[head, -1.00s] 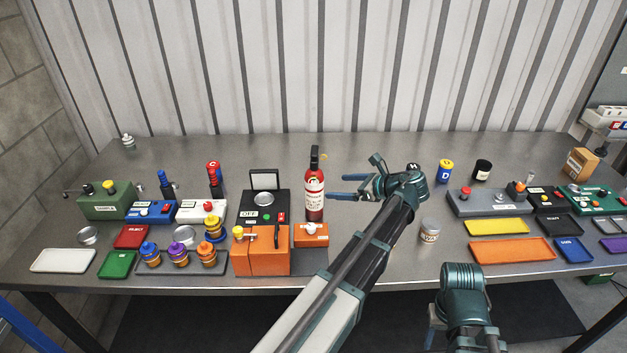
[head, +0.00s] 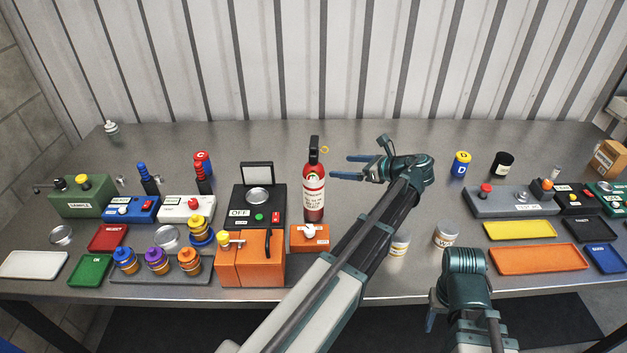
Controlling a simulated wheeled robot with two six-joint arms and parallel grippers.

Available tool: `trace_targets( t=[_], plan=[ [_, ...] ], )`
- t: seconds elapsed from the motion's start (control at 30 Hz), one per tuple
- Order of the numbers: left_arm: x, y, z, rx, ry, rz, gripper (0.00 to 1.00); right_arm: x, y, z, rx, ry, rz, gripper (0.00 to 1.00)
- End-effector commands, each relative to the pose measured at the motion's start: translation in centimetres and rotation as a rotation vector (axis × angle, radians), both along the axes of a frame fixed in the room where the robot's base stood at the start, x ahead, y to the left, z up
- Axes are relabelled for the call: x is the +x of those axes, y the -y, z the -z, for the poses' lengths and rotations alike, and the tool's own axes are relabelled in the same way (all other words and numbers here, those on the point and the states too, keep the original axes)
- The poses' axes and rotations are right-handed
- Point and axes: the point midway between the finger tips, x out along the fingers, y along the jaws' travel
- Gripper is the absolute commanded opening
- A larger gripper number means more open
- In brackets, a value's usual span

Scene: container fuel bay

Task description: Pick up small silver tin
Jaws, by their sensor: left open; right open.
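Two small silver tins with pale labels stand on the table. One tin (head: 446,234) is upright in the open, between my two arms. The other tin (head: 399,245) is partly hidden by my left forearm. I cannot read either label. My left gripper (head: 341,167) is open and empty, above the table, its fingers pointing left beside the red extinguisher. My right gripper (head: 431,318) is low at the table's front edge, below the tins. It is open, pointing down, and its fingers are mostly hidden.
The red extinguisher (head: 313,194) stands close to my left fingers. An orange box (head: 250,265) and a black scale (head: 258,213) are left of it. A yellow tray (head: 519,230) and an orange tray (head: 540,260) lie right of the tins.

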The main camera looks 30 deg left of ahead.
Motion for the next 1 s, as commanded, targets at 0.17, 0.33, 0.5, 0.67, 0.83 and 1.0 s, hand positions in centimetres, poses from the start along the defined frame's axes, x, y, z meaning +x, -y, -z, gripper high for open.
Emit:
trace_targets(
  t=[0.17, 0.33, 0.5, 0.67, 0.83, 1.0],
  plan=[
    [0.0, 0.0, 2.7, 0.0, 0.0, 0.0, 1.0, 0.0, 0.0, 2.7, 0.0, 0.0, 0.0, 0.5],
    [0.0, 0.0, 4.5, 0.0, 0.0, 0.0, 1.0, 0.0, 0.0, 4.5, 0.0, 0.0, 0.0, 0.5],
    [0.0, 0.0, 4.8, 0.0, 0.0, 0.0, 1.0, 0.0, 0.0, 4.8, 0.0, 0.0, 0.0, 0.5],
    [0.1, -0.7, 5.1, 0.0, 0.0, -0.002, 1.0, 0.0, 0.0, 5.1, 0.0, 0.0, 0.0, 0.5],
    [0.4, -3.5, 6.5, 0.0, 0.001, -0.005, 1.0, 0.0, 0.0, 6.5, 0.0, 0.0, 0.0, 0.5],
    [0.8, -6.2, 7.5, 0.0, 0.0, -0.002, 1.0, 0.0, 0.0, 7.5, 0.0, 0.0, 0.0, 0.5]
  ],
)
